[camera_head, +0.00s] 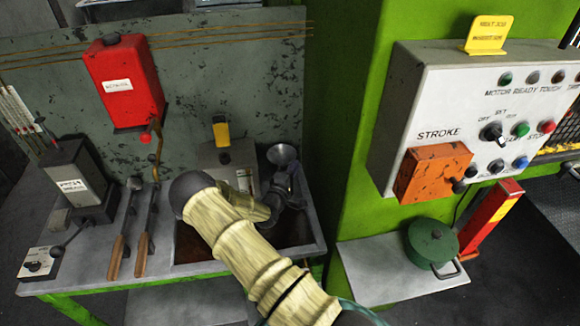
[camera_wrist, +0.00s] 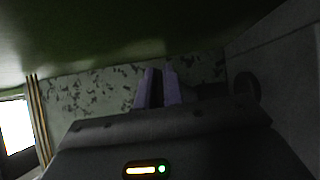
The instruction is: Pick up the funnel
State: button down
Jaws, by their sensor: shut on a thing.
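The grey metal funnel (camera_head: 283,154) is above the back right part of the shallow tray (camera_head: 318,250) on the workbench, its wide mouth up. My gripper (camera_head: 284,180) is right below the funnel's mouth and shut on the funnel, at its lower part. The spout is hidden by the gripper and my arm. In the wrist view the two pale fingers (camera_wrist: 158,88) stand close together with a narrow dark gap. The picture there is too dark to make out the funnel's shape between them.
Two wooden-handled tools (camera_head: 145,235) lie left of the tray. A red box (camera_head: 124,83) hangs on the back panel. A green press frame (camera_head: 350,120) stands close on the right, with an orange block (camera_head: 432,172) and a green pot (camera_head: 433,243) beyond.

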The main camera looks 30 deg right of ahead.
notch_tip(320, 180, up, 10)
jog(key=p, duration=0.4)
jog(key=shift+p, duration=0.3)
jog(key=shift+f, duration=0.1)
notch_tip(320, 180, up, 3)
jog(key=shift+p, duration=0.55)
dwell(0.4)
